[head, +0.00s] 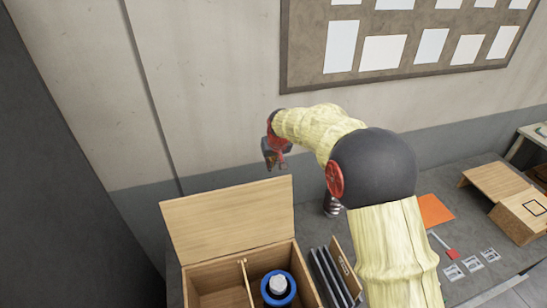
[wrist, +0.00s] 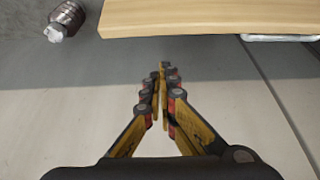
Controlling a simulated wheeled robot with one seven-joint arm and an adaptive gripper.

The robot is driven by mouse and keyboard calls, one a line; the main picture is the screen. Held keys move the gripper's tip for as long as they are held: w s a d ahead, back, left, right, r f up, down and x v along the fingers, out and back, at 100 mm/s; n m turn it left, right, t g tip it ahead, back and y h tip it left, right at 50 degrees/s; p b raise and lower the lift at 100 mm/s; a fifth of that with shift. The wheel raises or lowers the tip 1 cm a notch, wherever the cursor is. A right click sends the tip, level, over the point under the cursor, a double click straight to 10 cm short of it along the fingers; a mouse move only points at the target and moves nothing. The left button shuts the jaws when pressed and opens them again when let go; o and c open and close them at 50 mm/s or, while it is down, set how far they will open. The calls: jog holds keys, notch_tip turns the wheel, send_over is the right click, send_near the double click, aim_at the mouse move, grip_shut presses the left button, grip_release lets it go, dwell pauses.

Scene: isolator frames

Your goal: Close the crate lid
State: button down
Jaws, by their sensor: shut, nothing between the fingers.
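A wooden crate (head: 243,260) stands at the bottom centre of the head view. Its lid (head: 228,217) stands up open at the crate's back edge. The inside shows a divider and a blue ring-shaped object (head: 278,287) with a pale top in the right compartment. My gripper (head: 274,163) is above and behind the lid's top right corner, with nothing held. In the wrist view my gripper (wrist: 163,72) has its fingertips together, and a wooden edge, seemingly the lid (wrist: 210,17), crosses the top, apart from the fingers.
Dark upright panels (head: 334,275) stand right of the crate. A metallic object (head: 331,206) is behind them; a similar one (wrist: 66,19) shows in the wrist view. An orange sheet (head: 434,210), a red-handled tool (head: 450,252) and wooden pieces (head: 497,181) lie farther right. A wall is behind.

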jog(key=s, duration=0.1)
jog(key=s+d+p, duration=0.1)
jog(key=s, duration=0.1)
jog(key=shift+s+f, duration=0.1)
jog(key=shift+s, duration=0.1)
jog(key=shift+b, duration=0.35)
